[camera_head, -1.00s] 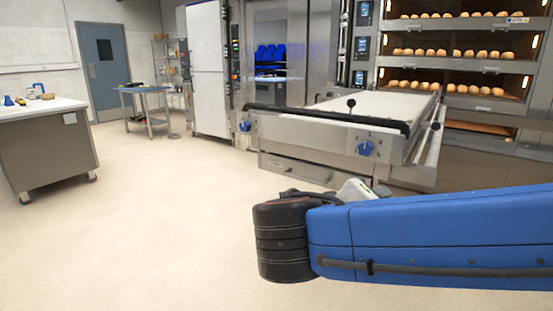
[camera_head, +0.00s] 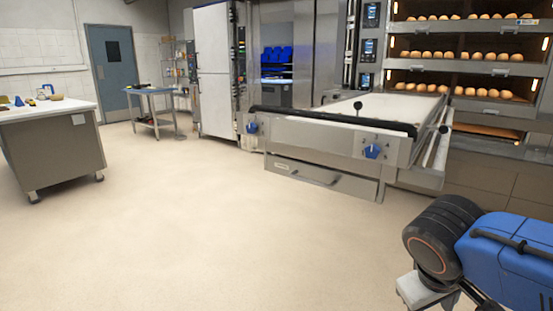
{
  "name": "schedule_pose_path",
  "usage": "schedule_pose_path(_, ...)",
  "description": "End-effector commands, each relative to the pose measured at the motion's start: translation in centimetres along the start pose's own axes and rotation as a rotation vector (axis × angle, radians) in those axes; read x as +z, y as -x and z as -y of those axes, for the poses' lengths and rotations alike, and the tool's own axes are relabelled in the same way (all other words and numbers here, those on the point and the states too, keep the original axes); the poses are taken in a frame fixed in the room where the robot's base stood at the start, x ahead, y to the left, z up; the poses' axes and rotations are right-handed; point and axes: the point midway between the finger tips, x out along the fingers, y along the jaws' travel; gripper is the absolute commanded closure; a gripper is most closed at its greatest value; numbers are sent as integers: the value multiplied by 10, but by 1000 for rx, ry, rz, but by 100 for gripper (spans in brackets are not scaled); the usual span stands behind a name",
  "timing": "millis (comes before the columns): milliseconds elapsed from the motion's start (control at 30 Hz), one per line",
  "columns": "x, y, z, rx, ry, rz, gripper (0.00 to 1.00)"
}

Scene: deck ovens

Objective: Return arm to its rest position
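My blue arm (camera_head: 510,255) shows at the lower right corner, with a black ribbed joint (camera_head: 437,240) at its left end. A pale grey part (camera_head: 424,291) shows below the joint and is cut off by the bottom edge. I cannot tell what that part is. No gripper fingers can be made out, so whether my gripper is open, shut or holding something does not show. The visible arm is over the floor, in front of the oven area, and appears apart from the loader.
A loader with a pale belt (camera_head: 385,108) stands before the deck oven (camera_head: 470,50), whose lit decks hold rows of rolls (camera_head: 465,90). A counter (camera_head: 50,150) is at left, a small blue-topped table (camera_head: 153,92) farther back. The floor (camera_head: 220,220) between is clear.

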Motion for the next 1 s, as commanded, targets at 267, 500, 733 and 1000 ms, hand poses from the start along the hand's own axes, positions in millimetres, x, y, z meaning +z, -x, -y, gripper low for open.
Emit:
schedule_pose_path(267, 13, -11, 14, -182, -134, -71, 53)
schedule_pose_path(500, 11, -12, 21, -272, -230, -155, 53)
schedule_pose_path(733, 9, -12, 22, -293, -258, -186, 53)
schedule_pose_path(1000, 9, -12, 22, -293, -258, -186, 53)
